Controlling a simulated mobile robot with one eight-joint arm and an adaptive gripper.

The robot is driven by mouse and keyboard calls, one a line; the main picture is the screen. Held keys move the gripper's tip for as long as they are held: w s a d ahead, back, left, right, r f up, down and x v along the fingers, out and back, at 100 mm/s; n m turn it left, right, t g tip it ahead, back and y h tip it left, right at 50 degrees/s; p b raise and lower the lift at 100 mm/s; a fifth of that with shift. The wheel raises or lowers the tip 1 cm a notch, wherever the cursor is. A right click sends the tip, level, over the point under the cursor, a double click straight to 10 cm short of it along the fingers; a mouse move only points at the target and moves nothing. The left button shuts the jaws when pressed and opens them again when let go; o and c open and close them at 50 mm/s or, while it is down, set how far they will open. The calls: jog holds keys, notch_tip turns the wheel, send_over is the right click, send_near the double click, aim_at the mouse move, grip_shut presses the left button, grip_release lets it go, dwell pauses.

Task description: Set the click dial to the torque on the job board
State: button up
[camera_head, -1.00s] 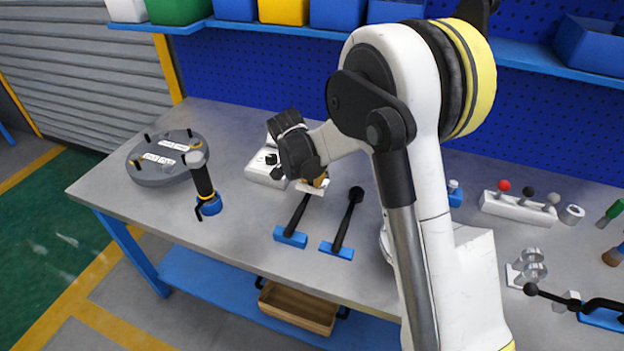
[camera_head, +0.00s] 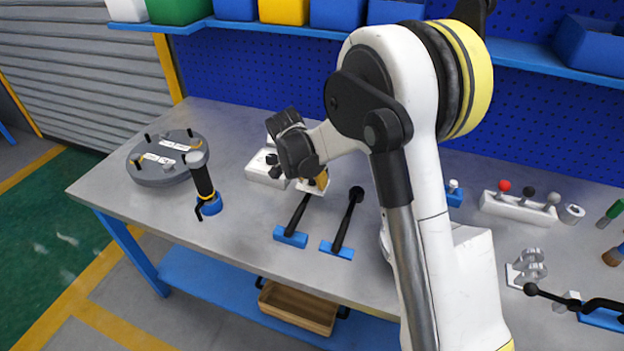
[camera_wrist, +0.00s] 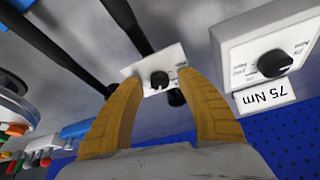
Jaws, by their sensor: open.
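My gripper (camera_head: 316,183) is open, its two tan fingers pointing down over the bench; in the wrist view its fingertips (camera_wrist: 160,78) stand apart. A small white plate with a black knob (camera_wrist: 159,79) shows between the fingertips; I cannot tell whether they touch it. A white box (camera_head: 262,169) with a black dial (camera_wrist: 274,63) and small printed marks around it stands to the right in the wrist view. A label reading 75 Nm (camera_wrist: 265,96) is beside that dial. The dial's marks are too small to read.
Two black-handled tools with blue bases (camera_head: 290,237) (camera_head: 337,250) lie in front of my gripper. A round grey fixture (camera_head: 168,180) and a black upright handle on a blue base (camera_head: 208,205) stand left. A white block with colored knobs (camera_head: 519,208) is right.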

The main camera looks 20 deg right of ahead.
jog(key=v, duration=1.2)
jog(key=shift+s+d, duration=0.1)
jog(key=s+d+r+n+t+y, duration=0.1)
jog(key=s+d+r+n, duration=0.2)
jog(key=s, duration=0.4)
jog(key=s+r+n+t+y, duration=0.1)
jog(key=s+r+n, duration=0.1)
jog(key=s+r, duration=0.45)
jog(key=s+f+n+t, duration=0.1)
jog(key=s+f+n, duration=0.1)
jog(key=s, duration=0.4)
jog(key=s+f+n+t+y, duration=0.1)
jog(key=s+f+n, duration=0.1)
jog(key=s, duration=0.5)
jog(key=shift+d+n+y, duration=0.3)
jog(key=shift+d+n, duration=0.1)
jog(key=shift+n, duration=0.2)
